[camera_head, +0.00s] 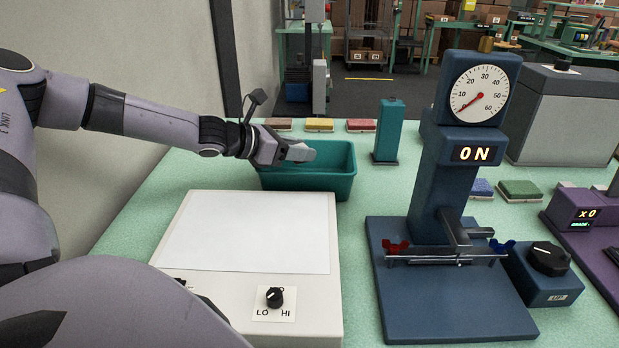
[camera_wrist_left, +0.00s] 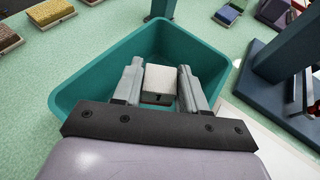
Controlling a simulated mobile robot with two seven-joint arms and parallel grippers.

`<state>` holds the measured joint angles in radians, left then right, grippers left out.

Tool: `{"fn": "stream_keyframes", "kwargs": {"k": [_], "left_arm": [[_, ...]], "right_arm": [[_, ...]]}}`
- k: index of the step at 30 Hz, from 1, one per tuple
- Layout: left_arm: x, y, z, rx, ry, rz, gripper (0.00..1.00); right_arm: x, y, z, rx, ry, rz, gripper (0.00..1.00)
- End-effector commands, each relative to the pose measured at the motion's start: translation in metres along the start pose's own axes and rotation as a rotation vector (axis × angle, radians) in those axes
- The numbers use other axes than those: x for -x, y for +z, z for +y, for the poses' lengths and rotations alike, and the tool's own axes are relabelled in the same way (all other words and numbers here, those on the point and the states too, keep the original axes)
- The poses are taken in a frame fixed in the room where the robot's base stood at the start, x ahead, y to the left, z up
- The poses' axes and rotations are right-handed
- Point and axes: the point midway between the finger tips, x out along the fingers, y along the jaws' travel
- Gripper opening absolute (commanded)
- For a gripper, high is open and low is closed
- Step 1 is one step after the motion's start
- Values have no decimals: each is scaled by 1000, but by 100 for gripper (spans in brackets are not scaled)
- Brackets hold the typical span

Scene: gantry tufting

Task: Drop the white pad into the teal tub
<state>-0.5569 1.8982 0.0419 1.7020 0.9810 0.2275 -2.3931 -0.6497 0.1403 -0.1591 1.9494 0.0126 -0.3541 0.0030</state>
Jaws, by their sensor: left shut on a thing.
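The teal tub (camera_head: 325,185) stands on the green table behind the white panel. It also fills the middle of the left wrist view (camera_wrist_left: 85,82). My left gripper (camera_head: 298,152) reaches in from the left and is over the tub's opening. In the left wrist view the left gripper's fingers (camera_wrist_left: 160,88) are shut on the white pad (camera_wrist_left: 160,80), which lies between them with the tub's interior beneath. In the head view the pad is hidden or cannot be told from the fingers. My right gripper is not in view.
A white panel with a LO/HI knob (camera_head: 274,297) lies in front of the tub. A blue gauge stand (camera_head: 437,185) reading ON is to the right. A teal post (camera_head: 388,130) stands right of the tub. Red, yellow and brown pads (camera_head: 319,125) lie behind it.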

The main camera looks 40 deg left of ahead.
Motion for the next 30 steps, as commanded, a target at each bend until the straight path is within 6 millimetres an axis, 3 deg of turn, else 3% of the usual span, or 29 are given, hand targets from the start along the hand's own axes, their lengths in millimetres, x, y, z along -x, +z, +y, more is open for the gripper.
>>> {"fn": "stream_keyframes", "kwargs": {"k": [7, 8, 9, 10, 22, 30], "left_arm": [[0, 0, 0, 0, 0, 0, 13], [0, 0, 0, 0, 0, 0, 51], [0, 0, 0, 0, 0, 0, 64], [0, 0, 0, 0, 0, 0, 71], [2, 6, 0, -1, 0, -1, 71], [17, 43, 0, -6, 0, -3, 71]], "right_arm": [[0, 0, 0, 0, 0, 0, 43], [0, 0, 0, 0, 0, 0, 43], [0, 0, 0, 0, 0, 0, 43], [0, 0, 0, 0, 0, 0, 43], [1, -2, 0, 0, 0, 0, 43], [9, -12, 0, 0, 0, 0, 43]]}}
